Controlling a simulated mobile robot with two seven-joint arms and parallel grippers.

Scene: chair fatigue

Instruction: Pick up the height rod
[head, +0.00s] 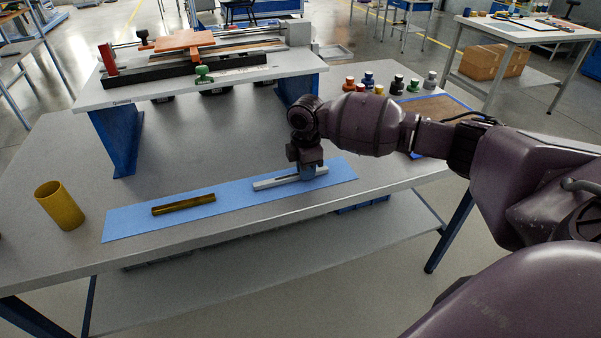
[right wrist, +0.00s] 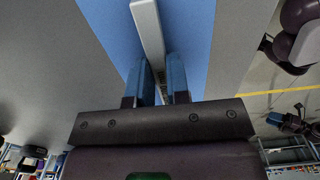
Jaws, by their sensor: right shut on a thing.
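A long pale grey rod (head: 272,183), taken as the height rod, lies along the right part of a blue mat (head: 236,201) on the workbench. My right gripper (head: 308,176) points down over the rod's right end. In the right wrist view the two blue fingers (right wrist: 161,72) stand on either side of the pale rod (right wrist: 147,25), shut on it. The rod appears at mat level; any gap beneath it cannot be told. My left gripper is not in view.
A brass-coloured bar (head: 184,204) lies on the mat's left part. A yellow cylinder (head: 60,206) stands left of the mat. A raised white platform (head: 208,88) with a rail device stands behind. Several small coloured bottles (head: 398,84) stand at the back right.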

